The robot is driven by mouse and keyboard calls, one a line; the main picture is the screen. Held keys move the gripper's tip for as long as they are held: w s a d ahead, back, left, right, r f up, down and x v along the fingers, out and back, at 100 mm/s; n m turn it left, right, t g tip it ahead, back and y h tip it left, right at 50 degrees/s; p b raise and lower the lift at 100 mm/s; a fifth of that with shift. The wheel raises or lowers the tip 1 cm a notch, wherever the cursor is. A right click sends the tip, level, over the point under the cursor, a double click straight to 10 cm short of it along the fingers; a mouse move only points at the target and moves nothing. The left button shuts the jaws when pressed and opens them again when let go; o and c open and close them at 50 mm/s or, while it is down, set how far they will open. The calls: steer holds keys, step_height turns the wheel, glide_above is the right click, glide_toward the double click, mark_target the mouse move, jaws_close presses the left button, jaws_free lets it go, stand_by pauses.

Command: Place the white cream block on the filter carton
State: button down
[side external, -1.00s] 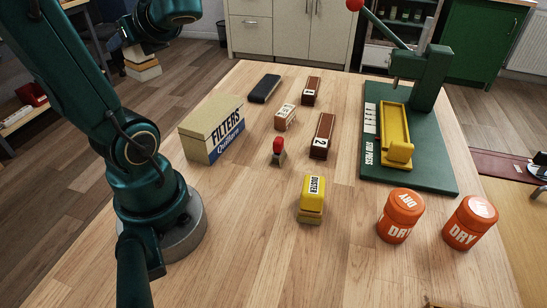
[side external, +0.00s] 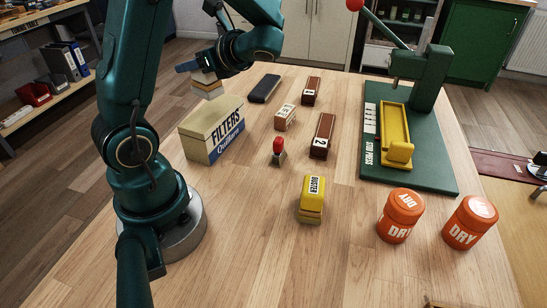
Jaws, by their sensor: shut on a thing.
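My gripper (side external: 203,73) is shut on a pale, layered block (side external: 208,88), which looks like the white cream block with a brownish band in its middle. It holds the block in the air just above the back part of the filter carton (side external: 203,137). The carton is a cream box with a blue "FILTERS" label, standing on the table to the left. A gap between block and carton is hard to judge from this angle. The gripper's fingers are partly hidden by the arm's wrist.
Right of the carton are a dark case (side external: 264,88), brown blocks (side external: 321,137), a small tan block (side external: 285,117) and a red-topped piece (side external: 278,150). A yellow duster block (side external: 312,198), orange DRY tubs (side external: 401,215) and a green press (side external: 412,135) stand farther right.

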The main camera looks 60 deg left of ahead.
steer(key=shift+f, duration=2)
steer(key=shift+f, duration=0.1)
steer(key=shift+c, duration=1.8)
jaws_free()
